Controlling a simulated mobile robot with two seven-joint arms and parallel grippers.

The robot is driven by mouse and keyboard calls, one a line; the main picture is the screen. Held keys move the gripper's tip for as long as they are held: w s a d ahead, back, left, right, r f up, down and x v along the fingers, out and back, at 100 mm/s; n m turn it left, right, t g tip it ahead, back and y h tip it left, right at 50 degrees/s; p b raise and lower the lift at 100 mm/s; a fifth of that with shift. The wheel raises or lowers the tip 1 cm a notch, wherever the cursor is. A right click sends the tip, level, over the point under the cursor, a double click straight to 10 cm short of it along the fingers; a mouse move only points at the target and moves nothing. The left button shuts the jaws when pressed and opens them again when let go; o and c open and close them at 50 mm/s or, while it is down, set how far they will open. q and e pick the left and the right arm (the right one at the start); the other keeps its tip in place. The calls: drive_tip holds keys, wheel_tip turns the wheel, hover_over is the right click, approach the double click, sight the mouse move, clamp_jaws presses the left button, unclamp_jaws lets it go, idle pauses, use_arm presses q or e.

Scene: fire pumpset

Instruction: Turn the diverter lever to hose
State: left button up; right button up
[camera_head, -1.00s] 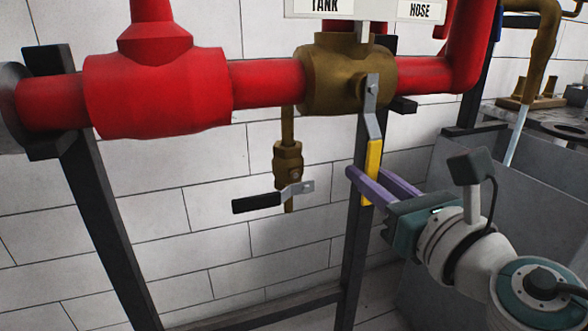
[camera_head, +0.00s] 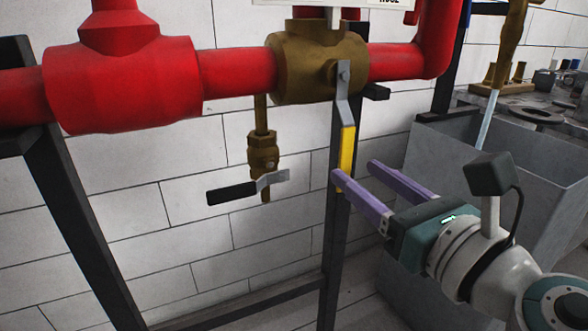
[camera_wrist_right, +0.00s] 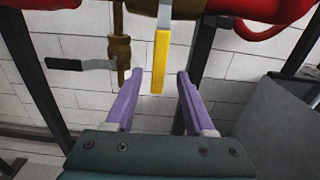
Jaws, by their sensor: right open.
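The diverter lever (camera_head: 346,130) is a bent metal arm with a yellow grip, hanging straight down from the brass diverter valve (camera_head: 318,70) on the red pipe. In the right wrist view the yellow grip (camera_wrist_right: 160,62) hangs just ahead of the fingertips, across the gap between them. My right gripper (camera_head: 355,170), with purple fingers, is open at the grip's lower end and holds nothing. In the head view its near finger overlaps the bottom of the grip; contact cannot be told. The sign (camera_head: 370,3) above the valve is mostly cut off. My left gripper is not in view.
A small brass drain valve with a black handle (camera_head: 232,193) hangs left of the lever. A dark frame post (camera_head: 335,240) stands behind the lever. A grey tank (camera_head: 530,165) stands at the right. White wall tiles lie behind the pipes.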

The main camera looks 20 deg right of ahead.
drive_tip(key=s, duration=0.5)
drive_tip(key=shift+s+d, duration=0.1)
drive_tip(key=shift+s, duration=0.15)
drive_tip(key=shift+r, duration=0.1)
